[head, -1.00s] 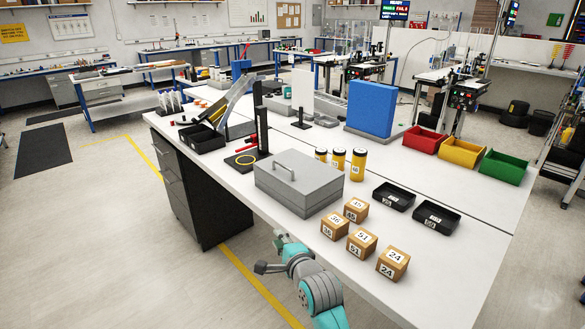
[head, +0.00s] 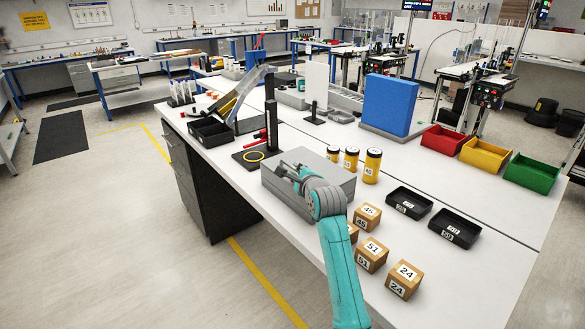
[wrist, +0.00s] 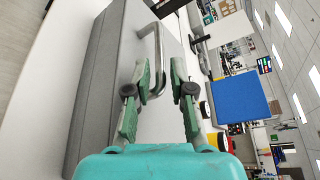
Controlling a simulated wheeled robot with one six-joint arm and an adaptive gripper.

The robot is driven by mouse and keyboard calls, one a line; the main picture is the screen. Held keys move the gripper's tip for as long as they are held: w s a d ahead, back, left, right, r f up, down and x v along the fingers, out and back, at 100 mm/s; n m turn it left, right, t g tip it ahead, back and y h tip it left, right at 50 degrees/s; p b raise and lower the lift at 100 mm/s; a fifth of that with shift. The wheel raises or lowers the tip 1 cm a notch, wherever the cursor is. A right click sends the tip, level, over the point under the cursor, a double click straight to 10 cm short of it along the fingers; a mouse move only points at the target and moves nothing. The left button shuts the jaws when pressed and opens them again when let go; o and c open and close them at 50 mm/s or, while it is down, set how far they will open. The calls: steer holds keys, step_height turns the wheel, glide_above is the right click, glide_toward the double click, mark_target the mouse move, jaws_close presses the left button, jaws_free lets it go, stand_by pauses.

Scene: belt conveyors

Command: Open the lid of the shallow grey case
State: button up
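The shallow grey case (head: 334,172) stands on the white workbench with its lid shut. In the wrist view its grey side (wrist: 93,85) and a curved metal handle (wrist: 157,50) show. My gripper (head: 298,172) is above the front part of the case in the head view, and my arm hides much of the case and its handle. In the wrist view my gripper (wrist: 161,72) is open, with its green fingers apart. The handle appears between the fingertips or just beyond them; I cannot tell whether they touch it.
Yellow jars (head: 351,159) stand just behind the case. Numbered wooden blocks (head: 372,254) and black trays (head: 409,203) lie to its right. A black stand (head: 271,125) is to its left, and a blue panel (head: 387,105) stands farther back.

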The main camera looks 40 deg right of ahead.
mark_target(293, 169)
steer(key=shift+x, duration=2.25)
steer(key=shift+a, duration=0.1)
jaws_close()
